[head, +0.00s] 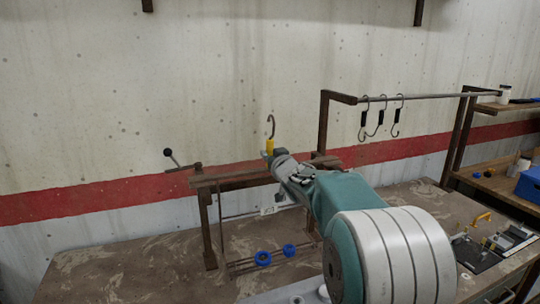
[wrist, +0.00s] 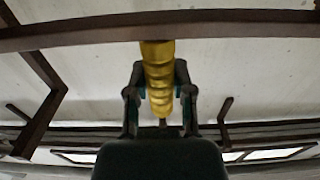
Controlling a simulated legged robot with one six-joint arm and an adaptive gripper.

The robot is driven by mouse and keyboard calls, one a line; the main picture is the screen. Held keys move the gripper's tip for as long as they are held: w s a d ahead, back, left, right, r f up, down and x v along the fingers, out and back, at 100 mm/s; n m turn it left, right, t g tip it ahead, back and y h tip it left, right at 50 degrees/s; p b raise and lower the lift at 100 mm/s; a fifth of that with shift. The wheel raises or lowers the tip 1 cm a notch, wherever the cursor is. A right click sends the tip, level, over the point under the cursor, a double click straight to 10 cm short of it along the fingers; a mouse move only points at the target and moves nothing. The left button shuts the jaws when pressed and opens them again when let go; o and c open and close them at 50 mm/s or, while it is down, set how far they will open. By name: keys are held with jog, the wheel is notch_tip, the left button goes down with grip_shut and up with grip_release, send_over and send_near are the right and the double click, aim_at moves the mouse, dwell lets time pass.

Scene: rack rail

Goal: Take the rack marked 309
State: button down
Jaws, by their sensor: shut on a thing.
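My gripper (head: 272,156) is shut on a yellow-handled hook (head: 270,147), with its dark metal curve pointing up. In the wrist view, the ribbed yellow handle (wrist: 159,80) sits between the two fingers of my gripper (wrist: 160,72). The hook is held upright above a brown metal frame (head: 235,183) on the bench. A small pale tag (head: 268,211) shows low on that frame, partly behind my arm; its marking is too small to read. I cannot read 309 anywhere.
Several black-handled hooks (head: 381,119) hang from a rail (head: 430,97) at the right. A lever with a black ball (head: 168,152) stands out left of the frame. Blue round pieces (head: 263,258) sit low on the bench (head: 130,270). Shelves (head: 500,185) stand at the far right.

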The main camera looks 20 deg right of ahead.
aim_at(272, 144)
jog(key=shift+r, duration=0.2)
jog(key=shift+r, duration=1.5)
